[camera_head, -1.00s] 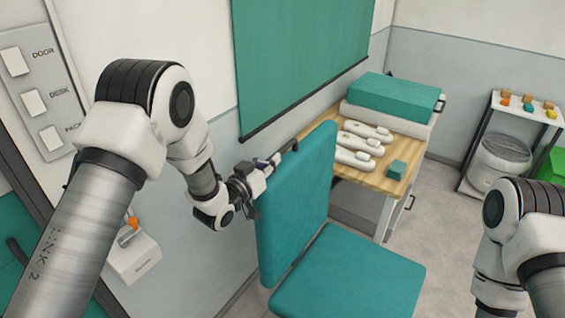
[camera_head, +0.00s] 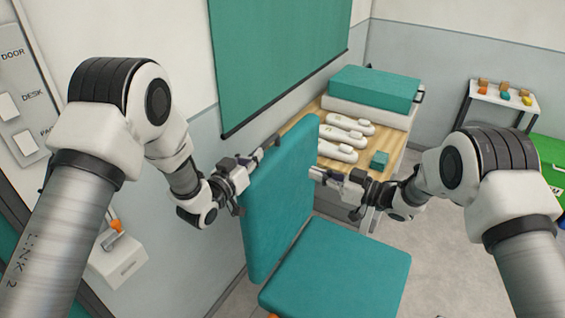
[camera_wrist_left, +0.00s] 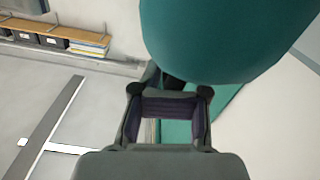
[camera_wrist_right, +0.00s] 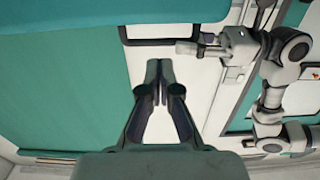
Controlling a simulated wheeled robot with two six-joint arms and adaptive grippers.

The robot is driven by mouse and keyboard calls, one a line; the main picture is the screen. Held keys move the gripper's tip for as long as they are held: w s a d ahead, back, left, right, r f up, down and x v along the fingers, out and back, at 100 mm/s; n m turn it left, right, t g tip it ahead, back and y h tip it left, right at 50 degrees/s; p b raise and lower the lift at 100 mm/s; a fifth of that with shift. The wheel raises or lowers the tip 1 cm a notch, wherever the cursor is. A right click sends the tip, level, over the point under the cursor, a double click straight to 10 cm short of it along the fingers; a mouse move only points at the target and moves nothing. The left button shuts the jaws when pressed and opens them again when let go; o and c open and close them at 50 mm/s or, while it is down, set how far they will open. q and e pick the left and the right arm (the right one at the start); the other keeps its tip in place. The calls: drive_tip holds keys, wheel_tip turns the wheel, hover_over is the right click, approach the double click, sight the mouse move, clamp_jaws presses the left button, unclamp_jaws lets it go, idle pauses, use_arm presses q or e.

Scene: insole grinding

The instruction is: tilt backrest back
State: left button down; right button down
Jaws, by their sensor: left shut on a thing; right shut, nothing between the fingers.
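The teal backrest (camera_head: 280,195) stands close to upright behind the teal seat (camera_head: 335,272). It also shows at the top of the right wrist view (camera_wrist_right: 90,15) and the left wrist view (camera_wrist_left: 225,35). My left gripper (camera_head: 262,152) is behind the backrest, shut on the black bar handle (camera_wrist_right: 160,42) at its back. Its fingers (camera_wrist_left: 168,95) show apart in the left wrist view, where the bar is mostly hidden. My right gripper (camera_head: 317,175) is beside the backrest's right edge; its fingers (camera_wrist_right: 158,68) are shut and empty. Contact there cannot be told.
A wooden-topped table (camera_head: 300,138) behind the chair holds several white insole-like pieces (camera_head: 342,133), a small teal block (camera_head: 379,159) and a big teal block (camera_head: 375,88). A wall switch panel (camera_head: 20,90) is at the left.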

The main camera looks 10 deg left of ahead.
sight(282, 162)
use_arm(q)
drive_tip(key=shift+w+r, duration=0.2)
drive_tip(key=shift+r, duration=0.1)
use_arm(e)
drive_tip(key=x, duration=1)
drive_tip(key=shift+w+a+f, duration=0.1)
drive_tip(key=shift+w+a, duration=0.1)
drive_tip(key=shift+a, duration=0.1)
